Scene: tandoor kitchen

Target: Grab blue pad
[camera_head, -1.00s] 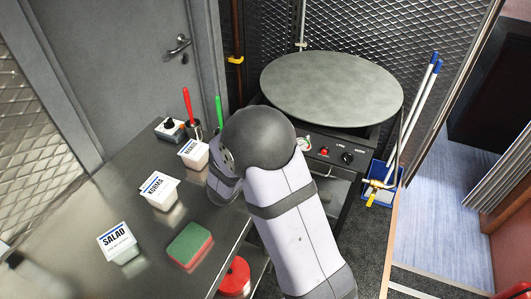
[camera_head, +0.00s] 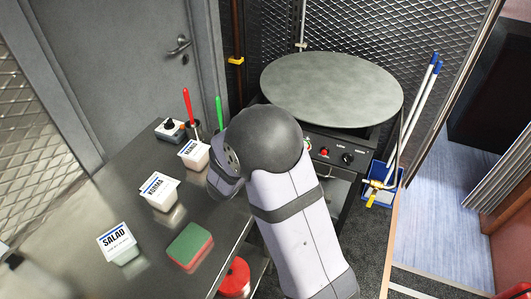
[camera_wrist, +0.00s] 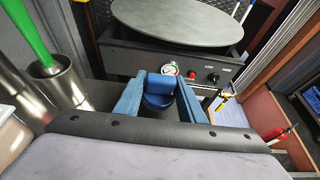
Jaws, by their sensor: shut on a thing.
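The blue pad (camera_wrist: 159,88) is between the two blue fingers of my gripper (camera_wrist: 160,96) in the wrist view. It has an upright block on a rounded base, and the fingers are shut on it from both sides. The underside of the pad is hidden, so I cannot tell whether it touches the counter. In the head view my arm hides the pad and the fingertips.
The steel counter (camera_head: 75,233) holds a salad tub (camera_head: 118,243), a korma tub (camera_head: 159,191), another white tub (camera_head: 194,153) and a green-and-red sponge (camera_head: 190,246). A metal cup (camera_wrist: 62,88) stands left of my gripper. A round griddle (camera_head: 332,88) stands behind.

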